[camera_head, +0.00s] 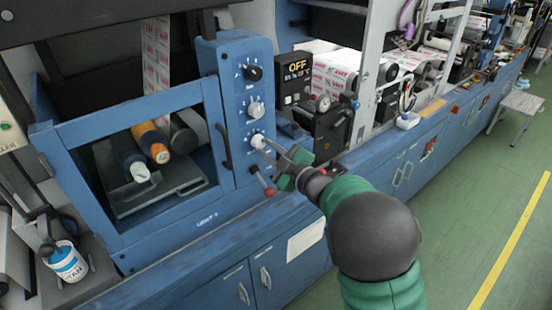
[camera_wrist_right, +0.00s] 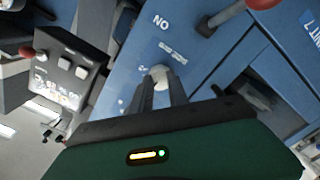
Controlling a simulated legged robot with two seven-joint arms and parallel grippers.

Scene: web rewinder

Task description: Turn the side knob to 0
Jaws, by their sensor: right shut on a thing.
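The blue control panel (camera_head: 233,100) carries a column of knobs: a black one (camera_head: 254,73) at the top, a pale one (camera_head: 256,109) in the middle and a white one (camera_head: 257,141) at the bottom. My right gripper (camera_head: 268,146) is at the bottom white knob, which I take as the side knob. In the right wrist view my fingers (camera_wrist_right: 161,86) are shut on the white knob (camera_wrist_right: 160,73), one on each side. The printed scale around it is too small and partly covered to read. My left gripper is not in view.
A red-tipped lever (camera_head: 268,190) sticks out just below the knob, close to my gripper. A black box with a lit OFF sign (camera_head: 297,68) stands to the right. A framed window (camera_head: 140,160) with rollers is to the left. Green floor (camera_head: 450,215) is open at right.

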